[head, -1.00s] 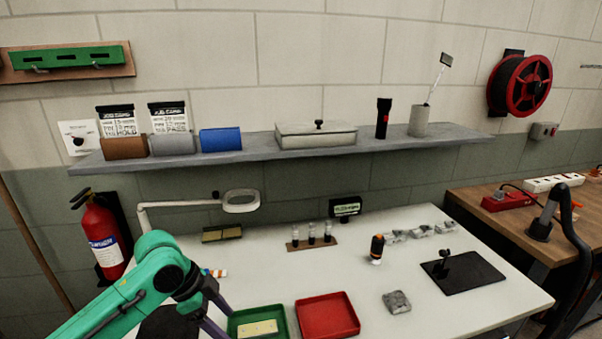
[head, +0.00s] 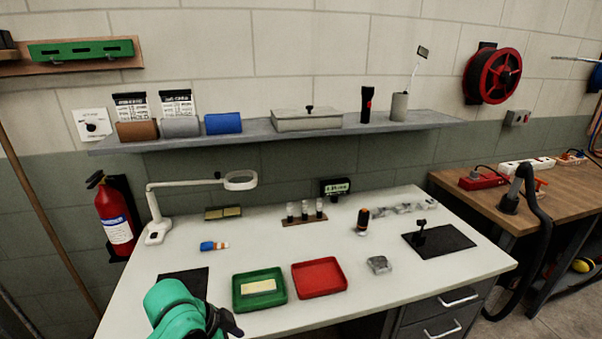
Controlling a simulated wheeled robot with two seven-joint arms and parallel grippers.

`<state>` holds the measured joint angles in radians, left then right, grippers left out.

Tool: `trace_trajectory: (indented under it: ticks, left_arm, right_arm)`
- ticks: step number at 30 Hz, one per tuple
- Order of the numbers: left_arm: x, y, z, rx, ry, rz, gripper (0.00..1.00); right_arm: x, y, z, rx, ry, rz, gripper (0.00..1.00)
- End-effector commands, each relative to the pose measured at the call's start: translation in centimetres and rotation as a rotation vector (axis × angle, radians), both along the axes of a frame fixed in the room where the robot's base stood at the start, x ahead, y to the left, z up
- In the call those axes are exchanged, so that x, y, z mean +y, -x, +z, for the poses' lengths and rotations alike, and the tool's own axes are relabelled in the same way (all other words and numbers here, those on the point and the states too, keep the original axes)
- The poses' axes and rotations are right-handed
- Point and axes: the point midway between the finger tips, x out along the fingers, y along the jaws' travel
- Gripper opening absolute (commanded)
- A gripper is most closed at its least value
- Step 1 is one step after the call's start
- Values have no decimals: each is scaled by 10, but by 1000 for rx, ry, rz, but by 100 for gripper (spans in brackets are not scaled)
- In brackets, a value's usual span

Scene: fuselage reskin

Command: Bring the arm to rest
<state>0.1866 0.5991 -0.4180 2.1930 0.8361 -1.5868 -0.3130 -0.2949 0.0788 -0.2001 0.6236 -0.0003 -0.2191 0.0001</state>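One of my arms, green with a dark joint (head: 185,312), shows at the bottom left of the head view, over the near edge of the white bench (head: 310,245). A dark part (head: 228,322) shows at its right side, too small and cut off to tell whether it is a gripper. No fingertips are clearly visible. My other arm is out of view.
A green tray (head: 240,300) holding a pale block and a red tray (head: 322,292) lie beside the arm. A black mat (head: 180,280) lies behind it. A magnifier lamp (head: 158,232) stands at the back left.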

Motion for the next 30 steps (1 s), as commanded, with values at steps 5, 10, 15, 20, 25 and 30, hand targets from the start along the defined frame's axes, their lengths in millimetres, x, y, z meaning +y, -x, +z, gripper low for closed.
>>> trace_trajectory:
  ticks: [5, 10, 15, 20, 25, 30]
  left_arm:
    - [4, 26, -23, 17, 34, 221, 74]
    - [32, 58, -41, 47, 21, 491, 74]
    - [74, 99, -56, 86, -39, 759, 74]
    - [102, 124, -79, 115, -108, 914, 74]
    - [100, 117, -141, 139, -124, 903, 74]
    - [99, 123, -213, 167, -139, 893, 74]
  right_arm:
    - [0, 6, 0, 9, 1, 0, 85]
    - [0, 6, -1, 11, 1, 0, 85]
    - [0, 6, -1, 11, 1, 0, 85]
    - [-1, 6, -1, 10, 1, 0, 85]
    - [-1, 7, -1, 11, 1, 0, 85]
    - [-1, 6, -1, 10, 1, 0, 85]
